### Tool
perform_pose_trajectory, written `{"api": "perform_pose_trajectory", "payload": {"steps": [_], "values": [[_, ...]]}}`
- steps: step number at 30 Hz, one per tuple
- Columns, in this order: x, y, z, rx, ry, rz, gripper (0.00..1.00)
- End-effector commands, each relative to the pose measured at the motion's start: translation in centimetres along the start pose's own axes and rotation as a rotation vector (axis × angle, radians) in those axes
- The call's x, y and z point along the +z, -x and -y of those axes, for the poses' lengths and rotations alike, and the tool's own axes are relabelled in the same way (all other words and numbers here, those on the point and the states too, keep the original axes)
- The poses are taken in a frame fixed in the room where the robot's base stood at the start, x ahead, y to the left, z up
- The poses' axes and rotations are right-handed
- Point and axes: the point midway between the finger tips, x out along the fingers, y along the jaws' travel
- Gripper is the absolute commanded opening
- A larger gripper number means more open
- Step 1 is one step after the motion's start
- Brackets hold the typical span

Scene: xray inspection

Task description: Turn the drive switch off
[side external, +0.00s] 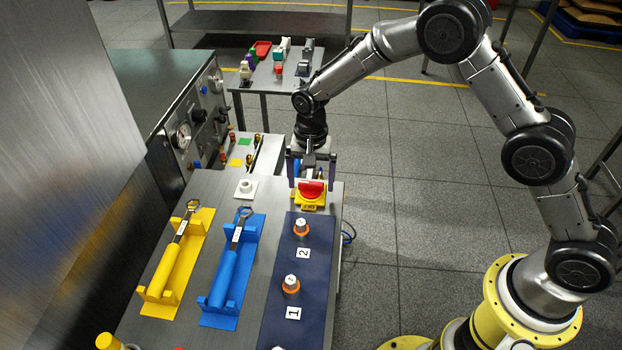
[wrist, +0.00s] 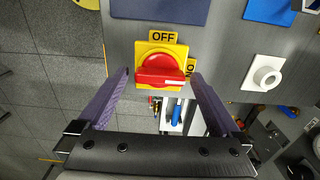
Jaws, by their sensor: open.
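The drive switch has a red rotary handle (side external: 311,188) on a yellow plate (wrist: 143,52). It sits at the far right part of the grey table. In the wrist view the red handle (wrist: 160,76) lies crosswise, its right end near the partly hidden ON label (wrist: 190,69). The OFF label (wrist: 163,37) is on the plate's top edge. My gripper (wrist: 160,74) is open, with one purple finger on each side of the handle. In the side view my gripper (side external: 312,168) is just above and behind the switch. I cannot tell whether the fingers touch the handle.
A white round fitting (side external: 246,187) is left of the switch. A dark blue mat (side external: 300,262) with numbered orange-and-white items lies in front. Blue (side external: 222,280) and yellow (side external: 165,270) holders carry tools. A gauge panel (side external: 195,120) stands at the left. Open floor lies to the right.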

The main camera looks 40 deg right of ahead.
Motion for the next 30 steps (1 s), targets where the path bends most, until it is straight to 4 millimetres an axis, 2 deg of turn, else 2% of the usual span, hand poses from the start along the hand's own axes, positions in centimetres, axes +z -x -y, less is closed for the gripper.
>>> {"api": "perform_pose_trajectory", "payload": {"steps": [3, 16, 23, 30], "values": [[0.01, 0.01, -0.01, 0.000, 0.000, 0.000, 0.98], [0.00, 0.05, -0.01, 0.000, 0.000, 0.000, 0.22], [0.00, 0.09, 0.00, 0.000, 0.019, 0.000, 0.22], [0.00, 0.09, -0.01, 0.001, 0.125, 0.000, 0.22]]}}
